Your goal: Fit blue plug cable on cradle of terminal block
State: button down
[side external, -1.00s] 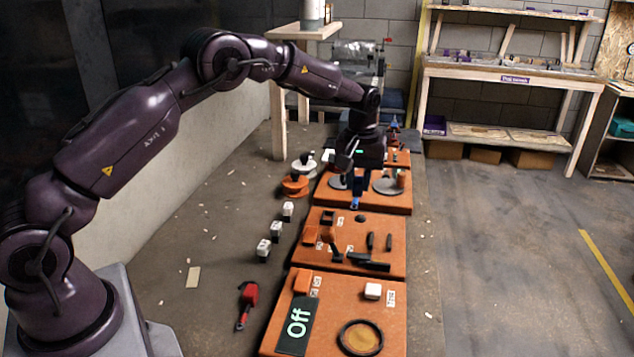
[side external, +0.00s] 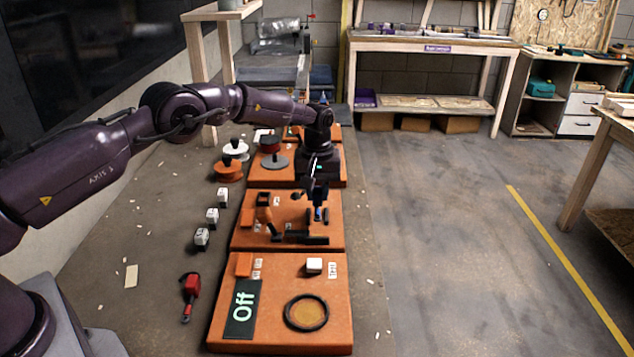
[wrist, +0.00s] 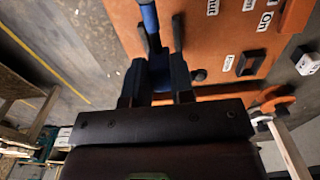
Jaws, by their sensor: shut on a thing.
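My gripper (wrist: 157,88) is shut on the blue plug cable (wrist: 149,16), whose blue end sticks out past the fingers in the wrist view. In the side view my gripper (side external: 319,190) hangs over the right part of the middle orange board, with a little blue showing below it. Two short dark upright bars (side external: 309,214) stand there, one to each side of the blue part. They look like the cradle, but I cannot tell which part is the terminal block. Whether the plug touches the bars is not clear.
A long black block (side external: 304,238) lies just in front of the bars. The floor right of the boards is clear.

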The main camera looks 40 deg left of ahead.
aim_at(318, 206)
jog(key=shift+f, duration=2.2)
jog(key=shift+f, duration=0.1)
jog(key=c, duration=0.9)
grip_release()
